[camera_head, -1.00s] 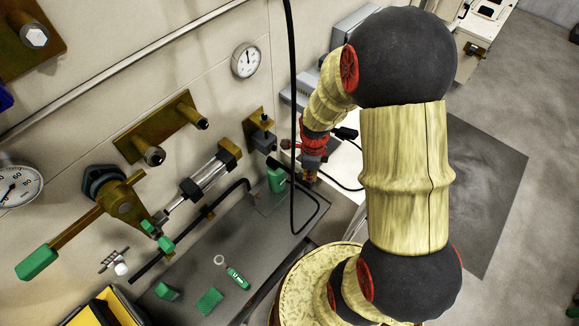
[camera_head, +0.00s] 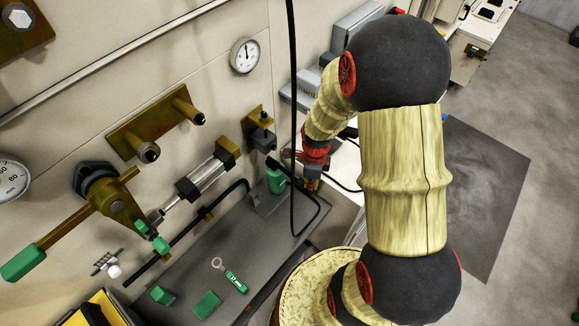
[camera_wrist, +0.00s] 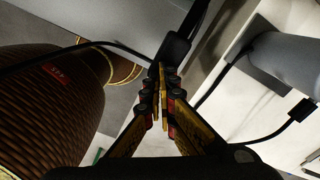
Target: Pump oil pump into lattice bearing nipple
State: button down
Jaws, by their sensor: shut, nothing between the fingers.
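My gripper (camera_head: 312,184) is at the right end of the grey bench, partly hidden by my arm. In the wrist view its fingers (camera_wrist: 162,78) are together and empty. A dark block with a cable (camera_wrist: 174,48) lies just beyond the fingertips; I cannot tell if they touch it. A green-handled part on a grey bracket (camera_head: 275,181), possibly the oil pump, stands left of my gripper. Above it a dark fitting (camera_head: 263,138) sits on a brass wall plate. I cannot tell for sure which part is the lattice bearing nipple.
A black hose (camera_head: 292,100) hangs in front of the wall, left of my gripper. A green tag (camera_head: 236,282) and green blocks (camera_head: 207,304) lie on the grey bench (camera_head: 215,250). A green-ended lever (camera_head: 22,263) and a cylinder (camera_head: 205,175) are on the wall.

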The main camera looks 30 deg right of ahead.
jog(key=shift+f, duration=0.35)
jog(key=shift+r, duration=0.1)
notch_tip(320, 180, up, 11)
jog(key=w+a+p, duration=0.1)
jog(key=w+p, duration=0.1)
jog(key=p, duration=0.5)
jog(key=shift+w, duration=0.4)
dwell(0.6)
jog(key=shift+p, duration=0.35)
notch_tip(320, 180, up, 7)
jog(key=p, duration=0.4)
dwell(0.4)
dwell(0.5)
